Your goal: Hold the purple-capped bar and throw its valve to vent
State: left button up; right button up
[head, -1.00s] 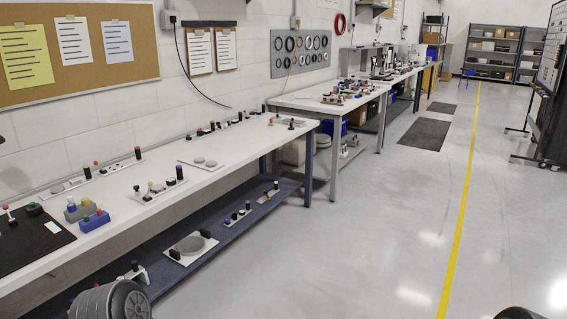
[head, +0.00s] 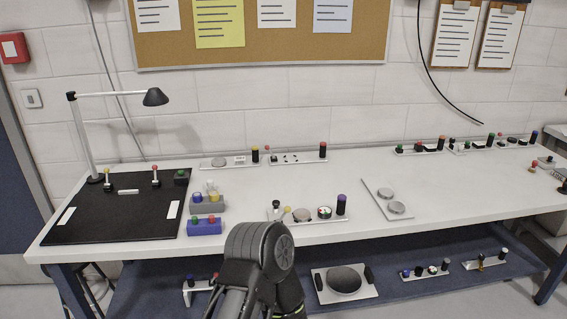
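A black upright bar with a purple cap (head: 341,205) stands at the right end of a small pale plate near the bench's front edge. On the same plate are a round dial (head: 324,212), a beige disc (head: 301,215) and a black-and-white knob or lever (head: 276,207). I cannot tell which of these is the valve or read any vent mark. A dark arm link of mine rises at the bottom centre, just in front of the plate and overlapping the bench edge. Neither gripper's fingertips show.
The white bench top (head: 400,185) has free room around the plate. A plate with two grey discs (head: 388,199) lies to its right, a blue button box (head: 204,226) to its left. A black mat (head: 115,215) and lamp (head: 155,97) are farther left. A lower shelf (head: 395,292) holds more plates.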

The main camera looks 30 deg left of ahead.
aim_at(287, 209)
jog(key=i+l+u, duration=0.25)
jog(key=u, duration=0.15)
jog(key=i+l+u, duration=0.6)
jog(key=u, duration=0.25)
jog(key=i+l+u, duration=0.1)
jog(key=l+u, duration=0.3)
jog(key=l, duration=0.2)
jog(key=i+l+u, duration=0.1)
jog(key=l+u, duration=0.3)
jog(key=l, duration=0.05)
